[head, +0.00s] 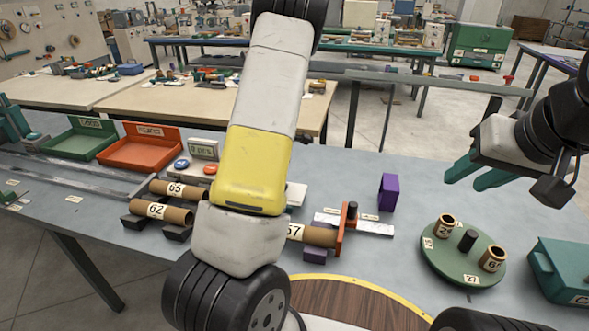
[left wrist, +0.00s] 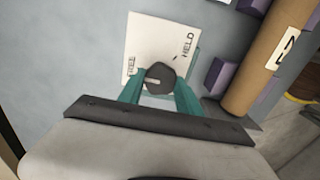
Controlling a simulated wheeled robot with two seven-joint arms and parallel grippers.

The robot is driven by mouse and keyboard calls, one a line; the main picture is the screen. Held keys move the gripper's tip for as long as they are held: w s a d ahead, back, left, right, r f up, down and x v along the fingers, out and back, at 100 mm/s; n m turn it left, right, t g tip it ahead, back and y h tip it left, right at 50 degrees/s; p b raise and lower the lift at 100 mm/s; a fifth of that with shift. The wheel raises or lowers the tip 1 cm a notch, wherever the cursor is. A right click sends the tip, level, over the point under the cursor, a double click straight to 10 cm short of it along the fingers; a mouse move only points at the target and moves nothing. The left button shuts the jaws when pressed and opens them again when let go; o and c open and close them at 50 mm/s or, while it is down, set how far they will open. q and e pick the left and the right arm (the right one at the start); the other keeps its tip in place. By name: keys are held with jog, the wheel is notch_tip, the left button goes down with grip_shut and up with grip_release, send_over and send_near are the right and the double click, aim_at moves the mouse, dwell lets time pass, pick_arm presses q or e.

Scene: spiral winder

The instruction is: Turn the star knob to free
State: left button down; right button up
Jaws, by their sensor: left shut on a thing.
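The star knob (left wrist: 160,78) is dark grey with a pale pointer line and sits on a white plate (left wrist: 150,35). The plate bears the word HELD at its right and a smaller label, apparently FREE, at its left. The pointer line lies toward the left. My left gripper (left wrist: 160,90) is shut on the knob, with one teal finger on each side. In the head view, my left arm hides the knob and left fingers; only a corner of the white plate (head: 297,193) shows. My right gripper (head: 472,178) is open and empty above the bench's right side.
A cardboard tube (head: 318,236) lies beside the knob plate, near an orange upright (head: 346,230). A purple block (head: 388,190) stands behind. A green turntable (head: 462,275) holds two short tubes. Tubes (head: 160,211) on rests and red (head: 140,150) and green trays are at left.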

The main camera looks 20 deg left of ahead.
dwell(0.4)
pick_arm(q)
jog(key=c, duration=0.8)
grip_release()
jog(key=shift+c, duration=0.2)
notch_tip(320, 180, up, 8)
jog(key=shift+f, duration=0.1)
jog(key=s+d+r+m+t, duration=0.2)
jog(key=s+d+r+m, duration=0.2)
jog(key=s+r+m, duration=0.2)
jog(key=s+d+r+m+t+h, duration=0.1)
jog(key=s+d+r+m+t, duration=0.1)
jog(key=s+d+r+m, duration=0.2)
jog(key=s+d+r+m+t+h, duration=0.1)
jog(key=s+d+r+m+t, duration=0.1)
jog(key=s+d+r+m, duration=0.3)
jog(key=s+r+m, duration=0.4)
jog(key=s+r, duration=0.2)
jog(key=s, duration=0.3)
